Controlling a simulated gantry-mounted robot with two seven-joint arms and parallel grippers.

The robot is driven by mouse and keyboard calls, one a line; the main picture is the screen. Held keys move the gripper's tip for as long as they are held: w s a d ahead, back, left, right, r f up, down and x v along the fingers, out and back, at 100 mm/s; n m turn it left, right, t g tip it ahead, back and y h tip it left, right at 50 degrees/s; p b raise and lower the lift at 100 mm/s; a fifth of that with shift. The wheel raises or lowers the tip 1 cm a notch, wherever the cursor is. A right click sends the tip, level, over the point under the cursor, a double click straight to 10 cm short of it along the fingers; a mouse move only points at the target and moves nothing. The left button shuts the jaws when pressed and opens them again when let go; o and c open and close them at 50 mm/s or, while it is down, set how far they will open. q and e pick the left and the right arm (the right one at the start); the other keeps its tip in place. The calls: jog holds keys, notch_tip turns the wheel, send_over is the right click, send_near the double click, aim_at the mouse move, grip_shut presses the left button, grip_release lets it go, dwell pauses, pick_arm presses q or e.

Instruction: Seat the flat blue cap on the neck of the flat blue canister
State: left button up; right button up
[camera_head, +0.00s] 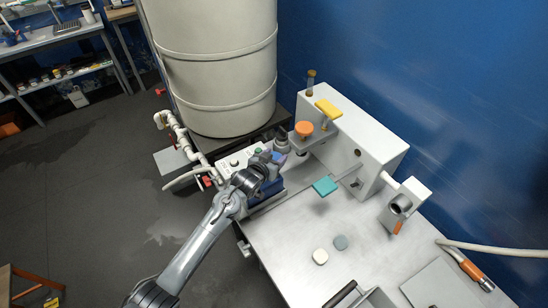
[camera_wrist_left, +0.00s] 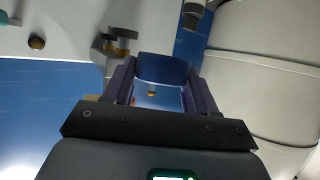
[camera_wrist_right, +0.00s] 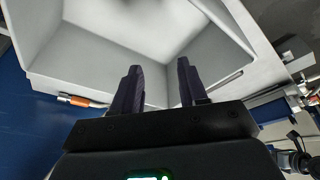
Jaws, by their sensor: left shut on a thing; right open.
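My left gripper (camera_head: 279,157) is at the back left of the bench, beside the white control box. It is shut on a dark blue piece, which looks like the flat blue cap (camera_wrist_left: 163,68), held between the two fingers in the left wrist view. In the head view, the gripper mostly hides this piece. A dark blue block (camera_head: 266,192) stands below the left wrist, partly covered by the arm; I cannot tell whether it is the flat blue canister, and no neck shows. My right gripper (camera_wrist_right: 158,82) is open and empty, in front of a pale basin, and out of the head view.
An orange round cap (camera_head: 304,129) and a yellow cap (camera_head: 327,106) stand by the white housing (camera_head: 362,140). A teal square (camera_head: 325,186), a cream disc (camera_head: 320,256) and a grey disc (camera_head: 341,242) are on the bench. A large tank (camera_head: 215,70) rises behind the left gripper.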

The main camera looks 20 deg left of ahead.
pick_arm(q)
jog(key=shift+s+f, duration=0.15)
pick_arm(e)
jog(key=shift+s+f, duration=0.15)
jog(key=shift+s, duration=0.2)
pick_arm(q)
jog(key=shift+p, duration=0.3)
jog(key=shift+f, duration=0.1)
jog(key=shift+f+b, duration=1.2)
jog(key=shift+f, duration=1.1)
pick_arm(e)
jog(key=shift+x, duration=0.95)
jog(key=shift+s, duration=0.15)
pick_arm(q)
jog(key=shift+f, duration=0.35)
